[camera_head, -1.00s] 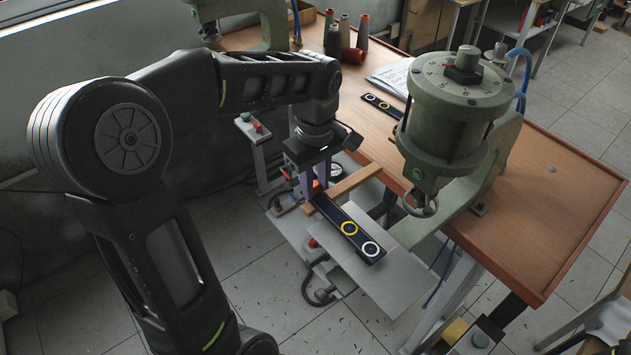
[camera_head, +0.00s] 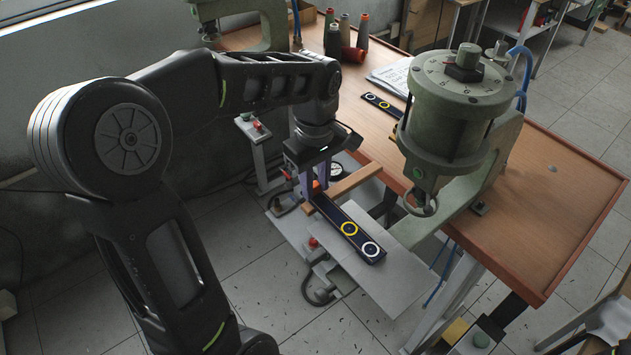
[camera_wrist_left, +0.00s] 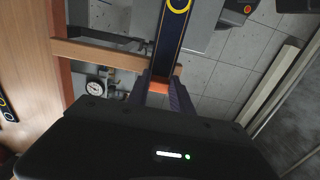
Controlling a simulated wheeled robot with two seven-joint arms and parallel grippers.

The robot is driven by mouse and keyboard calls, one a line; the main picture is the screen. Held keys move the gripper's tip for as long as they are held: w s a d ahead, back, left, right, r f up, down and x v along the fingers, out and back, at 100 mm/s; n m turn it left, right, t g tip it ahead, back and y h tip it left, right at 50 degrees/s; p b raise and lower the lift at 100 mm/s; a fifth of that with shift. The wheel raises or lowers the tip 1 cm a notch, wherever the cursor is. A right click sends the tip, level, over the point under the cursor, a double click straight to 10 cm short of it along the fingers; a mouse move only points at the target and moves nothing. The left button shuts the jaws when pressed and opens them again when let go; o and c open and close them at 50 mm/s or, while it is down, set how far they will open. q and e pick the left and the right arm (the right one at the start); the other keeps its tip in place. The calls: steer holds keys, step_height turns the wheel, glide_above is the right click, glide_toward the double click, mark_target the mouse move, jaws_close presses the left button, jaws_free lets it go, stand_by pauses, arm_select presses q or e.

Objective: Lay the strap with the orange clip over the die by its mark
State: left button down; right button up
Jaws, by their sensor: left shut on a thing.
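The dark strap (camera_head: 340,220) with a yellow and a white ring stretches away from my left gripper towards the lower right, over a pale grey plate (camera_head: 395,275). I cannot tell whether it touches the plate. My left gripper (camera_head: 313,192) is shut on the strap's near end, at the orange clip (camera_wrist_left: 158,85). The strap also shows in the left wrist view (camera_wrist_left: 168,45), running up out of the picture. The die cannot be made out. The green press (camera_head: 452,115) stands right of the strap, its ram end (camera_head: 421,204) close by. My right gripper is not in view.
A wooden bar (camera_head: 355,180) juts from the table edge beside my left gripper. A second ringed strap (camera_head: 382,105) lies on the wooden table (camera_head: 550,205) behind the press. Thread spools (camera_head: 345,35) and papers (camera_head: 390,76) lie further back. The table's right part is clear.

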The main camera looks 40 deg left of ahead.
arm_select(q)
steer(key=shift+f, duration=0.1)
steer(key=c, duration=1.1)
jaws_free()
steer(key=shift+o, duration=0.2)
step_height(320, 180, up, 8)
steer(key=shift+f+b, duration=0.1)
steer(key=shift+b, duration=0.35)
steer(key=shift+s, duration=0.1)
